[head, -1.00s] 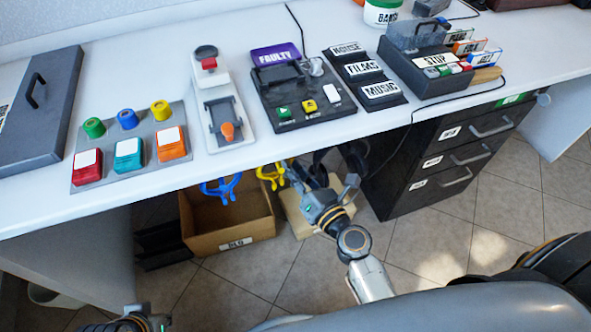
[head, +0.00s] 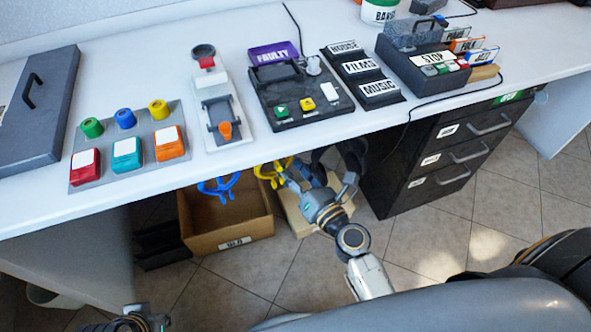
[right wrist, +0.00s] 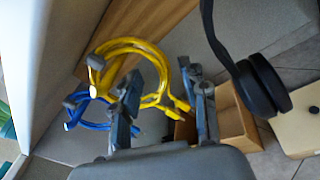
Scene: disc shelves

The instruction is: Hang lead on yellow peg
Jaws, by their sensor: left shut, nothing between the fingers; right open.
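Under the desk's front edge a yellow looped shape (head: 270,173) hangs beside a blue one (head: 219,187). In the right wrist view the yellow loop (right wrist: 160,72) has a grey tip, and its lower strands pass near my fingers. The blue loop (right wrist: 82,108) is behind at left. I cannot clearly tell the lead from the peg. My right gripper (head: 318,180) is open; its left finger is close to the yellow loop, touching or not is unclear. Its fingers show in the right wrist view (right wrist: 165,82). My left gripper (head: 137,314) is shut and empty at the bottom-left edge.
Black headphones (right wrist: 245,70) hang right of the fingers. Below stand an open cardboard box (head: 228,242) and a pale box (head: 300,222). A black drawer cabinet (head: 440,155) is at right. The white desktop (head: 225,165) above carries button panels and devices.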

